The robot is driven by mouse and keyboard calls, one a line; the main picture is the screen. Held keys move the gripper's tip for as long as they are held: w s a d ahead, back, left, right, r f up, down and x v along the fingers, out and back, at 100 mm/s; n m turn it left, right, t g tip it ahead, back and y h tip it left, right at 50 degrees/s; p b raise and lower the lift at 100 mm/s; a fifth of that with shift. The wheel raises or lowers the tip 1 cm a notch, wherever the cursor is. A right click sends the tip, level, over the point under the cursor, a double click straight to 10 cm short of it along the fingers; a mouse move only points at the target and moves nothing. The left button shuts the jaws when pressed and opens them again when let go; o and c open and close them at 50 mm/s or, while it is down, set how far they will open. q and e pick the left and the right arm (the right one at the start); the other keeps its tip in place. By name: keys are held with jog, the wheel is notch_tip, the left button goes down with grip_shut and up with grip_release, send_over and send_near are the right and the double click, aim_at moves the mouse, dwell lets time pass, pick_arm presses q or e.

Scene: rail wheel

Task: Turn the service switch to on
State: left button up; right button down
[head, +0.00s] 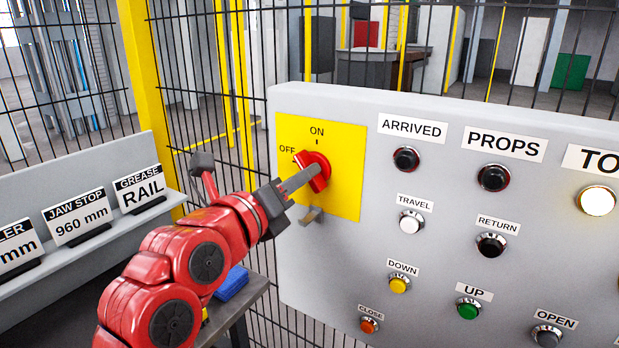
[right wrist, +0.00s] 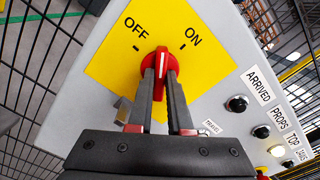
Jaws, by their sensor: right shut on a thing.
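The service switch is a red rotary knob (head: 306,160) on a yellow plate (head: 345,190) at the left end of the grey control panel. OFF is printed to its left and ON above it. In the right wrist view, the knob (right wrist: 161,55) has its upper end between the OFF and ON marks. My right gripper (head: 312,174) reaches in from the lower left and is shut on the knob. In the right wrist view, its two fingers (right wrist: 161,70) lie on either side of the knob's grip. My left gripper is not in view.
The grey panel (head: 400,260) carries several labelled buttons right of the plate, and TOP's is lit (head: 597,200). A small metal tab (head: 311,215) sits below the knob. A ledge with sign cards (head: 78,217) stands left. Wire fencing (head: 180,60) runs behind.

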jog(key=shift+f+m+b, duration=0.15)
jog(key=shift+m+b, duration=0.6)
jog(key=shift+m, duration=0.95)
jog(key=shift+m+b, duration=0.65)
jog(key=shift+m, duration=0.15)
jog(key=shift+m+b, duration=0.35)
jog(key=shift+m, duration=0.75)
jog(key=c, duration=0.7)
grip_release()
